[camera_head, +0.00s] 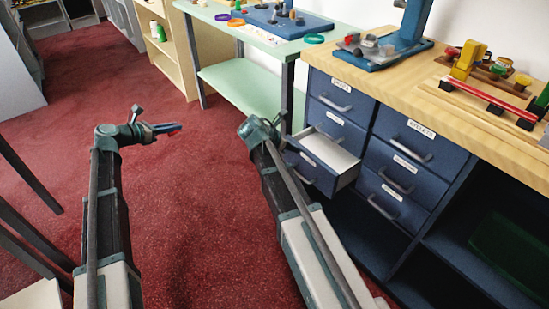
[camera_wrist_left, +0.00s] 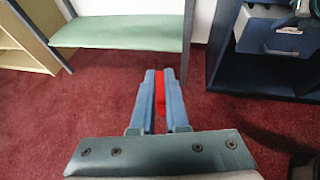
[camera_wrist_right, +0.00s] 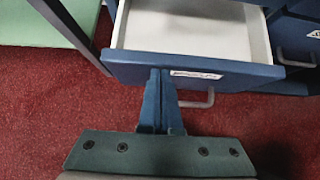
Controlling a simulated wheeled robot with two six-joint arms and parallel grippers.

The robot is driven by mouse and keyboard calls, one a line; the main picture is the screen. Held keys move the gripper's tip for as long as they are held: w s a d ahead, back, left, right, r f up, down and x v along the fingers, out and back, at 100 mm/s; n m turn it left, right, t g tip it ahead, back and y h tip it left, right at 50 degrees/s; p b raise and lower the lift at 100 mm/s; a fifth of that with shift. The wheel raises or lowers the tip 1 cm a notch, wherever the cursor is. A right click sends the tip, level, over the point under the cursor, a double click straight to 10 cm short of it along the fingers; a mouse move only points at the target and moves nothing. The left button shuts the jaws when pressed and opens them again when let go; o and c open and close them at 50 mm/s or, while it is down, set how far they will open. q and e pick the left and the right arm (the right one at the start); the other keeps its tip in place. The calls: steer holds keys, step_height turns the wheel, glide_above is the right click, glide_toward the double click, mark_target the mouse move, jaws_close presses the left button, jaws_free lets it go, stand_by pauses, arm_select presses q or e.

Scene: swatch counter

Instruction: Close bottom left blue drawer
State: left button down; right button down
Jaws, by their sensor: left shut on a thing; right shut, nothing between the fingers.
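The bottom left blue drawer (camera_head: 312,174) is pulled out of the blue cabinet, its pale interior showing. In the right wrist view its blue front (camera_wrist_right: 240,76) has a white label and a grey handle (camera_wrist_right: 197,103). My right gripper (camera_wrist_right: 160,74) is shut and empty, its tips overlapping the drawer front left of the label; I cannot tell whether they touch. In the head view the right gripper is mostly hidden behind its wrist. My left gripper (camera_wrist_left: 160,76) is shut on a red object (camera_wrist_left: 160,96), away from the cabinet over the carpet; it also shows in the head view (camera_head: 172,128).
Other blue drawers (camera_head: 340,98) look shut. A wooden countertop (camera_head: 470,105) holds toys and a blue stand. A green table (camera_head: 250,75) stands left of the cabinet, its leg close to the right wrist. Red carpet (camera_head: 190,220) is clear between the arms.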

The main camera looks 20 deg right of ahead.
steer(key=w+d, duration=0.1)
steer(key=d, duration=0.2)
steer(key=w+d, duration=0.1)
steer(key=d, duration=0.3)
steer(key=w+d, duration=0.1)
steer(key=d, duration=0.2)
steer(key=shift+w+d, duration=0.2)
steer(key=shift+w, duration=0.2)
arm_select(q)
steer(key=shift+a, duration=0.1)
arm_select(e)
steer(key=shift+d, duration=0.15)
steer(key=shift+w+d+r, duration=0.1)
steer(key=shift+w, duration=0.05)
